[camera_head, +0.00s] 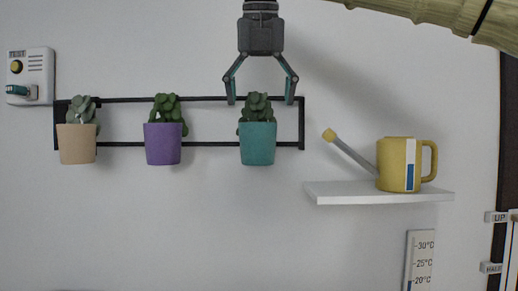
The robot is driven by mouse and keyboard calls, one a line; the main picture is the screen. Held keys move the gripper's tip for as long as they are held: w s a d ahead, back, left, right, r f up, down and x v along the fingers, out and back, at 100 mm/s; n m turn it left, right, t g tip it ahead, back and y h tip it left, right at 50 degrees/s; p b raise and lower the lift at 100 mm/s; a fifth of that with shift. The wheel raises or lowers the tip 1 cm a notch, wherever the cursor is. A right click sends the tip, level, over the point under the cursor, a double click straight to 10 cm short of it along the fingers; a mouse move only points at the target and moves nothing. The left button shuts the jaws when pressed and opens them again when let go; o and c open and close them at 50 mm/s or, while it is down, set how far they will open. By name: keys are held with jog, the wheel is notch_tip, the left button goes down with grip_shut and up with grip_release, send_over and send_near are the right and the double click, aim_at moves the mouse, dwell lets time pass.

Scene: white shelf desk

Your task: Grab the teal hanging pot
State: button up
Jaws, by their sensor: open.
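The teal hanging pot (258,146) hangs at the right end of a black wall rack (303,124) and holds a green succulent (256,106). My gripper (260,101) points down from the top of the view. Its two fingers are spread wide, and in the picture their tips lie left and right of the succulent, above the pot's rim. I cannot tell how far the fingers are in front of the plant or whether they touch it. Nothing is held.
A purple pot (163,146) and a beige pot (77,146) hang left on the rack. A white shelf (335,193) with a yellow watering can (396,165) is at right, a thermometer (419,262) below. A wall device (35,62) is upper left.

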aim_at(259, 129)
jog(key=w+f, duration=0.2)
jog(key=w+f+p, duration=0.1)
jog(key=f, duration=0.1)
jog(key=shift+w+a, duration=0.2)
jog(key=shift+w, duration=0.2)
jog(key=shift+s+f+p, duration=0.4)
jog(key=shift+s+f, duration=0.2)
jog(key=shift+f, duration=0.65)
jog(key=shift+w+f, duration=0.45)
jog(key=shift+w, duration=0.35)
jog(key=shift+s+r, duration=0.25)
jog(key=shift+s, duration=0.25)
jog(key=c, duration=1.4)
